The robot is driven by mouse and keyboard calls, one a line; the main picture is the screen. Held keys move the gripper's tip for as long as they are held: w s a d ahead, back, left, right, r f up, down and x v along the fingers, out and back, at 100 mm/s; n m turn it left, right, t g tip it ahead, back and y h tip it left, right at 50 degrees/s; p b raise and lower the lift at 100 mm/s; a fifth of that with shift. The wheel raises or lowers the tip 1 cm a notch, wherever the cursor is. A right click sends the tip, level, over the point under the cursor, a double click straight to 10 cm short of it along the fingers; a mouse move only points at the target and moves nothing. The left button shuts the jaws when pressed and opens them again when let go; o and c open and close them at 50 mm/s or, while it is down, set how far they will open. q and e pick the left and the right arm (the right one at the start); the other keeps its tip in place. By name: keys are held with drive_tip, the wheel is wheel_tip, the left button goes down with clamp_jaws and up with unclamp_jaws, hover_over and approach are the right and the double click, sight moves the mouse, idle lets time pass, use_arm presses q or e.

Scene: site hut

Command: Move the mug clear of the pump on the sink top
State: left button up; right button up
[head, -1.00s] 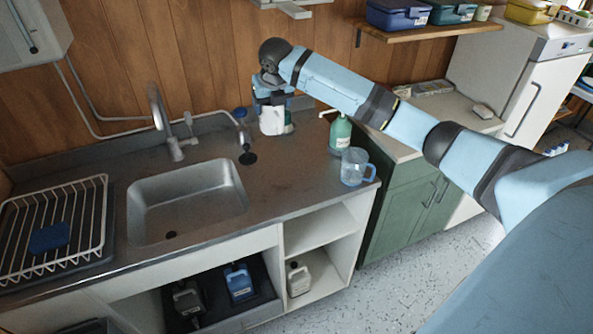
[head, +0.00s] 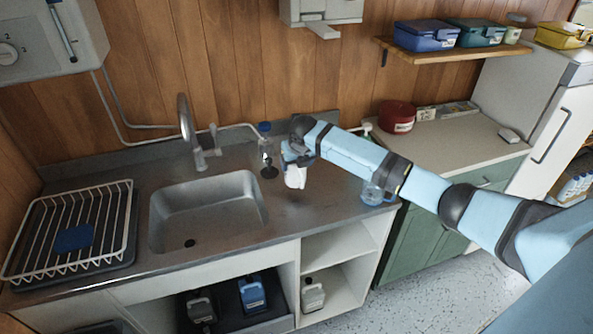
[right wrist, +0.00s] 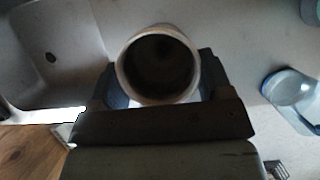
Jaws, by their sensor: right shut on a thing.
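The white mug (head: 295,179) is held over the sink top (head: 326,206), right of the basin. My right gripper (head: 298,160) is shut on it. In the right wrist view the mug's round open mouth (right wrist: 158,64) sits between the dark fingers (right wrist: 161,84). I cannot tell whether its base touches the sink top. The soap bottle's white pump (head: 367,127) shows behind my right arm, to the right of the mug and apart from it; the green bottle is mostly hidden by the arm. My left gripper is not in view.
A clear blue jug (head: 372,193) stands near the sink top's right end. A clear blue-capped bottle (head: 265,146) and a black plug (head: 269,172) are behind-left of the mug. The basin (head: 208,212) and dish rack (head: 68,232) lie left. The front strip is clear.

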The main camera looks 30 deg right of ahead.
sight(296, 171)
wheel_tip(296, 171, down, 4)
drive_tip(key=shift+r, duration=0.15)
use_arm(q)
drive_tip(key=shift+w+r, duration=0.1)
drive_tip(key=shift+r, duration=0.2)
use_arm(e)
drive_tip(key=o, duration=1.2)
drive_tip(key=shift+f, duration=0.2)
